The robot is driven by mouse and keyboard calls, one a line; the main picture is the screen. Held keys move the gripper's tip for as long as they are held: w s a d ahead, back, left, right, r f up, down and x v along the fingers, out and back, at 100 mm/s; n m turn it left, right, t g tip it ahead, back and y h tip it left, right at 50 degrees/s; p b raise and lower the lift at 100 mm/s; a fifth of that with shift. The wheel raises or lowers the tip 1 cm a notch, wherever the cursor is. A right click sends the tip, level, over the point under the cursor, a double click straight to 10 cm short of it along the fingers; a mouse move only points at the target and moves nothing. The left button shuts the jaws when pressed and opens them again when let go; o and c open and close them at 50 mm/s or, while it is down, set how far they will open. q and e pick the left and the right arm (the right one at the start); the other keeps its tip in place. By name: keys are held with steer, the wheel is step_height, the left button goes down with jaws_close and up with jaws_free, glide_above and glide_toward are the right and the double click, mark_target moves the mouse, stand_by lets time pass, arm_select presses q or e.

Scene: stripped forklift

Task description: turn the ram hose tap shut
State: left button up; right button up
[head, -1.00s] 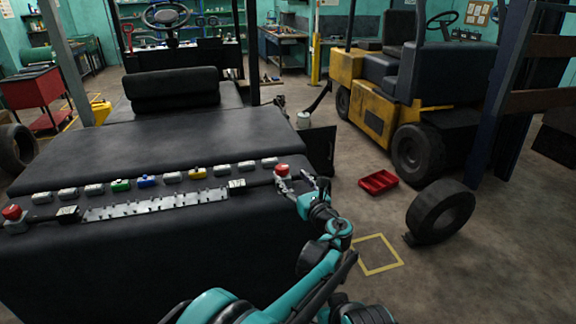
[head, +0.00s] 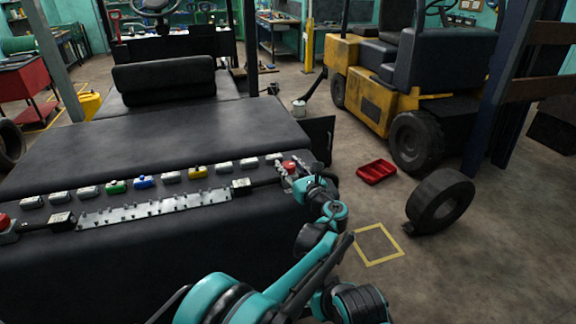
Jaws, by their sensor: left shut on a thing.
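A red-topped fitting (head: 289,165), which looks like a tap, sits at the right end of the row on the dark machine's front deck (head: 170,140). My left gripper (head: 294,172) is at this fitting, shut, with its fingers against it and partly hiding it. The fitting's lower part and its exact turn are too small and covered to tell. A second red-topped fitting (head: 5,221) stands at the far left end of the row. My right gripper is not in view.
A red tray (head: 376,172) and a loose tyre (head: 440,201) lie on the floor. A yellow forklift (head: 365,92) stands behind.

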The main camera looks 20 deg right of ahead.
arm_select(q)
steer(key=c, duration=0.3)
steer(key=shift+c, duration=0.2)
steer(key=shift+a+m+h, duration=0.1)
steer(key=shift+m+h, duration=0.3)
steer(key=shift+h, duration=0.2)
steer(key=m+h, duration=0.1)
steer(key=h, duration=0.1)
steer(key=shift+m+h, duration=0.4)
steer(key=m+h, duration=0.2)
steer(key=h, duration=0.1)
steer(key=m+g+h, duration=0.1)
steer(key=m+h, duration=0.1)
steer(key=h, duration=0.1)
steer(key=shift+a+h, duration=0.1)
steer(key=shift+h, duration=0.3)
steer(key=m+g+h, duration=0.4)
steer(key=m+h, duration=0.1)
steer(key=shift+w+h, duration=0.15)
steer(key=shift+h, duration=0.25)
steer(key=shift+m+g+h, duration=1.5)
steer(key=shift+m+g, duration=0.2)
steer(key=shift+g, duration=0.7)
